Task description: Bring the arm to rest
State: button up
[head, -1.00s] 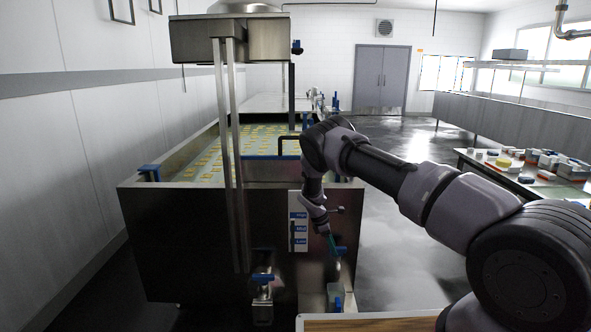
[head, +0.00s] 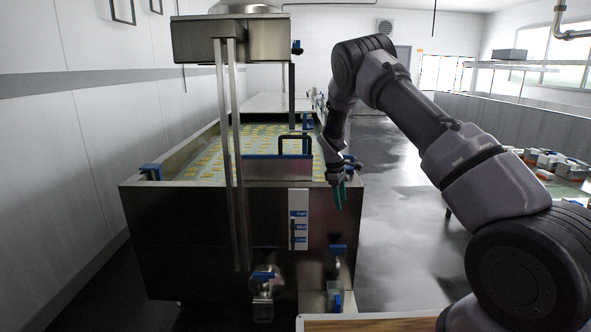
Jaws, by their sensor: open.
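My gripper (head: 339,197) hangs from my raised arm in front of the right end of the cheese press vat. Its teal fingers point down and look empty. The fingers show small and nearly edge-on. The steel vat (head: 215,228) stands left of centre with rows of yellowish pieces inside. On its front are a white label panel with blue marks (head: 299,219), a blue-handled valve (head: 263,285) low down, and a second blue-handled valve (head: 337,249) to the right, below my gripper. My gripper appears apart from both valves.
A wooden-topped surface (head: 375,323) lies at the bottom, close to me. A table with several small boxes (head: 560,165) stands at the right. Steel posts (head: 233,150) rise in front of the vat to a steel box (head: 232,40). The floor (head: 400,240) right of the vat is clear.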

jog(key=s+d+r+m+t+y, duration=0.1)
jog(key=s+d+r+m, duration=0.3)
jog(key=r, duration=0.7)
jog(key=s+r+m+t+y, duration=0.1)
jog(key=s+r+m, duration=0.1)
jog(key=s+r, duration=0.65)
jog(key=s+d+r+m+t+y, duration=0.1)
jog(key=s+d+r+m, duration=0.2)
jog(key=r, duration=1)
jog(key=s+r+m+t, duration=0.2)
jog(key=s+r+m, duration=0.1)
jog(key=s, duration=1)
jog(key=s+d+r+m+t+y, duration=0.1)
jog(key=s+r+m, duration=0.2)
jog(key=s, duration=1)
jog(key=shift+d+r+m+t, duration=0.2)
jog(key=shift+m+t, duration=0.2)
jog(key=shift+m, duration=0.3)
